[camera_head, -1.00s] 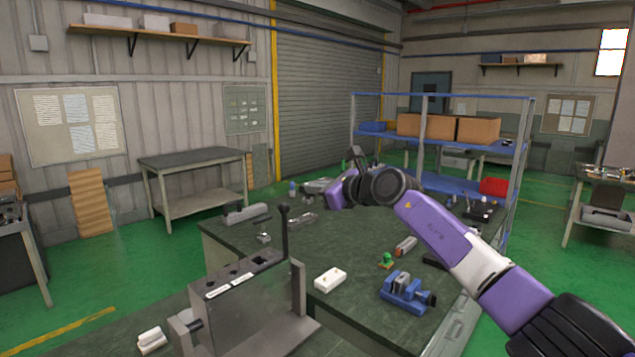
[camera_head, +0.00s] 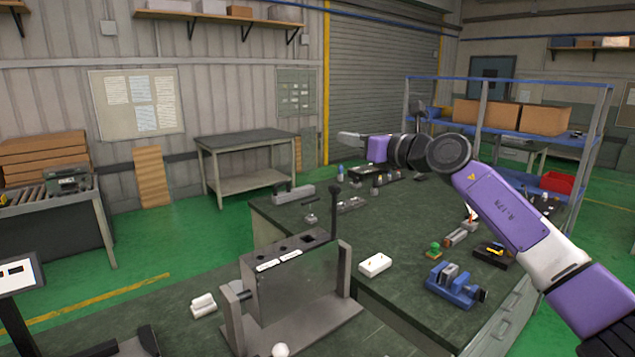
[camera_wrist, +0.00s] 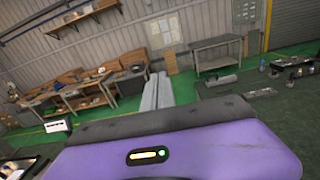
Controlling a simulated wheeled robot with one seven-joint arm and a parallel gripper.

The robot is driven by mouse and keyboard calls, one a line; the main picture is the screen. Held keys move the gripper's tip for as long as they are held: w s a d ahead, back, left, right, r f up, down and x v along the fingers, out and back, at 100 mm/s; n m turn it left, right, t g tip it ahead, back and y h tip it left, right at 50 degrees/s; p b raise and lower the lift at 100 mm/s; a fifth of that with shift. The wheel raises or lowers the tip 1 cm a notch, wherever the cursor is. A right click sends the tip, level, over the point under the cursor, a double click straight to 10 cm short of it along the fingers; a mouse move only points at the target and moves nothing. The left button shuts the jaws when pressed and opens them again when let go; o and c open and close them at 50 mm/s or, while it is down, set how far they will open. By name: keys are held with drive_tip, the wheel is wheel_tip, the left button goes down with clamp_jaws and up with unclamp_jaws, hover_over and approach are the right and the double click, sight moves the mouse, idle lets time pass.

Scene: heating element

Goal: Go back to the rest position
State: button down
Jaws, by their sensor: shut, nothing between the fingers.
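My gripper (camera_head: 349,138) is held up in the air above the far part of the dark green workbench (camera_head: 400,270), pointing left and touching nothing. In the wrist view its two long grey fingers (camera_wrist: 158,92) lie side by side, shut and empty. My purple arm reaches in from the lower right of the head view. A grey metal fixture (camera_head: 295,285) with slots and an upright black-knobbed lever stands at the near side, well below the gripper.
A blue shelf rack (camera_head: 550,160) with cardboard boxes stands behind my arm. Green floor is open at the left.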

drive_tip(key=s+a+f+m+y, duration=0.2)
drive_tip(key=s+a+m+y, duration=0.35)
drive_tip(key=s, duration=0.25)
drive_tip(key=s+f+m+t, duration=0.5)
drive_tip(key=s+f+m, duration=0.2)
drive_tip(key=s+m, duration=0.4)
drive_tip(key=s+d+f+m+t+h, duration=0.1)
drive_tip(key=s+d+f+m+h, duration=0.4)
drive_tip(key=s+m, duration=0.3)
drive_tip(key=s+d+f+m+t+h, duration=0.1)
drive_tip(key=s+d+f+m+h, duration=0.1)
drive_tip(key=s+f+m+h, duration=0.45)
drive_tip(key=s+d+f+m+t+h, duration=0.1)
drive_tip(key=s+d+f+m+h, duration=0.3)
drive_tip(key=s+f+m, duration=0.45)
drive_tip(key=s+d+f+m+g, duration=0.1)
drive_tip(key=s+f+g, duration=0.1)
drive_tip(key=s, duration=0.7)
drive_tip(key=s+d+f+m+g, duration=0.1)
drive_tip(key=s+d+f+g, duration=0.1)
drive_tip(key=s, duration=0.7)
drive_tip(key=s+d+f+m+g+h, duration=0.1)
drive_tip(key=s+d+f+g, duration=0.1)
drive_tip(key=s+f, duration=0.3)
drive_tip(key=s+g, duration=0.1)
drive_tip(key=s, duration=0.3)
drive_tip(key=shift+s+d+m+b, duration=0.15)
drive_tip(key=shift+s+m+b, duration=0.05)
drive_tip(key=shift+m+b, duration=0.15)
